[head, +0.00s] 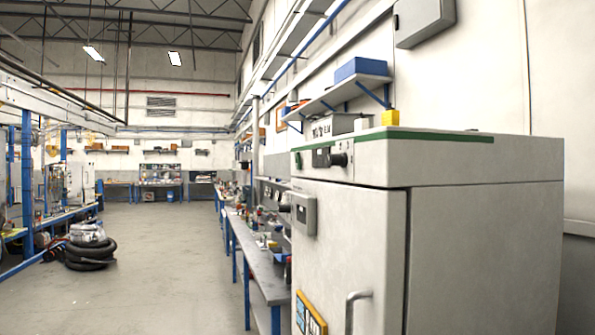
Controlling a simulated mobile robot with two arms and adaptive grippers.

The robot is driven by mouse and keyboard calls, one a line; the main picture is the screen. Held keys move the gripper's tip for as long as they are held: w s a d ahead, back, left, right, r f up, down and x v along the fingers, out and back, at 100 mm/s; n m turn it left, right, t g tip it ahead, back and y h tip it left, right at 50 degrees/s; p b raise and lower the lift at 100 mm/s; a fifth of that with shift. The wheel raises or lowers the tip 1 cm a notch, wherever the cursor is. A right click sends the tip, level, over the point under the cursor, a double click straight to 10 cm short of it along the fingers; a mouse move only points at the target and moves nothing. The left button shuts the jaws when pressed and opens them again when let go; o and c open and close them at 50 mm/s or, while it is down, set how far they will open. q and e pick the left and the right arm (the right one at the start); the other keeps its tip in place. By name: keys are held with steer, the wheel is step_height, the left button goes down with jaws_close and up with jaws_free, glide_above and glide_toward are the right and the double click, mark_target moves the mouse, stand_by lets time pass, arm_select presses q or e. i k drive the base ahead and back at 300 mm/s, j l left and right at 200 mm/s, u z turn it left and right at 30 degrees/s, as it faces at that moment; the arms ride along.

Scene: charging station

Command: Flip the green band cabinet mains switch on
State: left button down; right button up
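The grey cabinet with a green band (432,137) along its top edge stands close at the right. Its front faces left and is seen at a steep angle. A dark control panel with a black knob or switch (338,160) sits high on the front, below the band. A small green part (298,161) is at the panel's far left. I cannot tell the mains switch position from here. Neither of my grippers is in view.
A long workbench (262,262) with clutter runs along the right wall. A vacuum with a black hose (90,247) stands at left. The middle floor is clear.

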mark_target(296, 154)
steer(key=i+j+u, duration=0.1)
steer(key=i+j, duration=0.15)
steer(key=i, duration=0.25)
steer(key=i+j+u, duration=0.1)
steer(key=i, duration=0.4)
steer(key=i+j+u, duration=0.1)
steer(key=i+j, duration=0.15)
steer(key=i, duration=0.3)
steer(key=i+j+u, duration=0.1)
steer(key=i, duration=0.4)
